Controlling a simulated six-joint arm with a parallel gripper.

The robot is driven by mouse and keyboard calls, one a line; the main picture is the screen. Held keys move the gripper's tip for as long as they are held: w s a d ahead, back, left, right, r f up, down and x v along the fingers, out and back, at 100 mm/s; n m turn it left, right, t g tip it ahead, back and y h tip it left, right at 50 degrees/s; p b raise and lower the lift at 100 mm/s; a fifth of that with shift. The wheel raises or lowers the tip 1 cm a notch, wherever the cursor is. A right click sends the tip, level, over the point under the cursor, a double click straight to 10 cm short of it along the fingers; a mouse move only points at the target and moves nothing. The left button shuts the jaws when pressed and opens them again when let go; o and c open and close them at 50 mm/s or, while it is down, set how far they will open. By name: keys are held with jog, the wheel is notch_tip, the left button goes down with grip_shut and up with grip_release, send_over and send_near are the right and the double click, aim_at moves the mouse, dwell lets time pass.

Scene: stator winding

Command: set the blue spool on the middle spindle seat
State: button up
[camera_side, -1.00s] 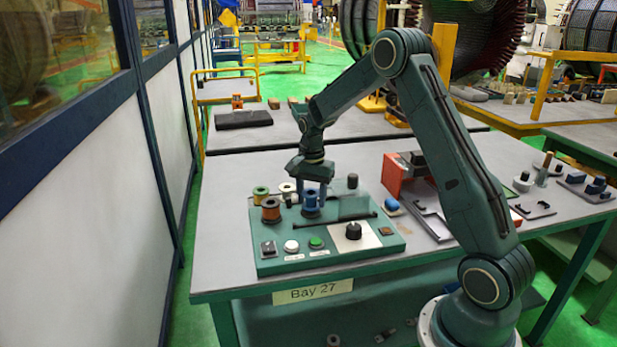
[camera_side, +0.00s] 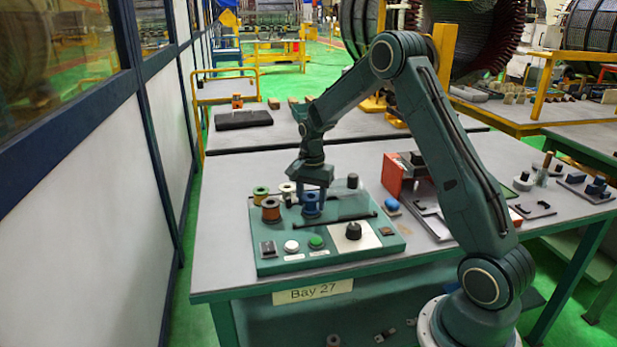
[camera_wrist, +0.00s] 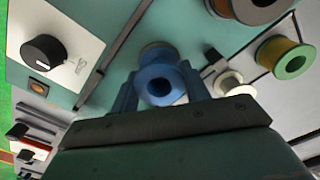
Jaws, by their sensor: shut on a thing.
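The blue spool (camera_side: 311,206) is between the two fingers of my gripper (camera_side: 311,199), low over the green winding panel (camera_side: 385,246). In the wrist view the blue spool (camera_wrist: 160,82) is seen nearly end-on, with a finger of my gripper (camera_wrist: 161,92) on each side, shut on it. A grey round part (camera_wrist: 158,52) shows just beyond the spool; the seat under it is mostly hidden. I cannot tell whether the spool touches the seat.
A copper-coloured spool (camera_side: 271,210), a yellow-green spool (camera_side: 260,195) and a white spool (camera_side: 287,190) stand left of my gripper. A black knob (camera_side: 353,230), a white button (camera_side: 291,246) and a green button (camera_side: 316,242) are at the panel's front. An orange-red box (camera_side: 394,178) stands to the right.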

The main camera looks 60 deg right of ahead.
jog(key=o, duration=1.3)
jog(key=shift+r, duration=0.1)
jog(key=shift+r, duration=3.35)
jog(key=shift+r, duration=0.1)
